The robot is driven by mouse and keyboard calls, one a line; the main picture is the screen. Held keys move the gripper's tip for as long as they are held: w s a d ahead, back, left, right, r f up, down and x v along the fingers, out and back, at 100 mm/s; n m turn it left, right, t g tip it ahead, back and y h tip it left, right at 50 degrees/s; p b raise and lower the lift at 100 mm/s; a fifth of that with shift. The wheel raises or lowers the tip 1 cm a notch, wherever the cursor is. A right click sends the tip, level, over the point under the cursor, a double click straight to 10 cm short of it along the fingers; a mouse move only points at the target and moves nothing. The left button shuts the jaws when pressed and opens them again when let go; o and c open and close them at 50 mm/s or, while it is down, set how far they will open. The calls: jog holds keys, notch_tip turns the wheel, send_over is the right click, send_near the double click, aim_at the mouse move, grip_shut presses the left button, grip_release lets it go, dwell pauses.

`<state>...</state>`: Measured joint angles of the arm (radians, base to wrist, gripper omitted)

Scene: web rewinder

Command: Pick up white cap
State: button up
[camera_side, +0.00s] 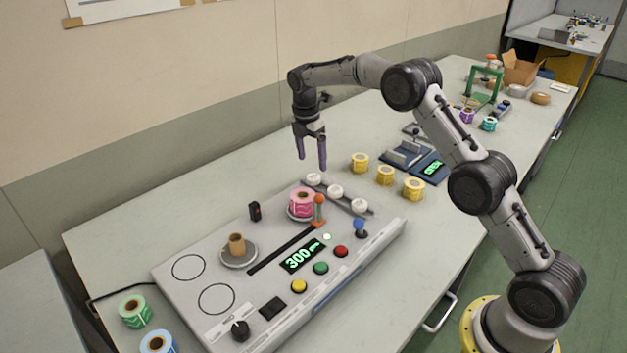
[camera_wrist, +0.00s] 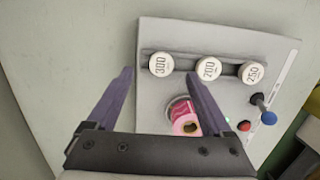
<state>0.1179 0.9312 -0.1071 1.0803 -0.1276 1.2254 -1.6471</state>
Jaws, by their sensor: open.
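Three round white caps sit in a row in a dark slotted rail on the grey rewinder panel. In the wrist view they read 300 (camera_wrist: 161,64), 200 (camera_wrist: 208,69) and 250 (camera_wrist: 252,72). In the side view they show as a near-wall cap (camera_side: 313,179), a middle cap (camera_side: 335,191) and a front cap (camera_side: 359,205). My gripper (camera_side: 312,161) is open and empty, pointing down above the wall end of the row. In the wrist view the 300 cap appears between the fingertips, with a gap to each finger.
A pink roll (camera_side: 302,202) sits on a spindle beside the rail, near an orange-topped post (camera_side: 318,209). A blue-knobbed lever (camera_side: 361,228) stands on the panel. Yellow rolls (camera_side: 385,175) stand right of the rail. The table by the wall is clear.

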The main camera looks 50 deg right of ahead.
aim_at(314, 177)
jog(key=shift+s+d+f, duration=0.1)
jog(key=shift+s+f, duration=0.05)
jog(key=shift+f, duration=2.6)
grip_shut()
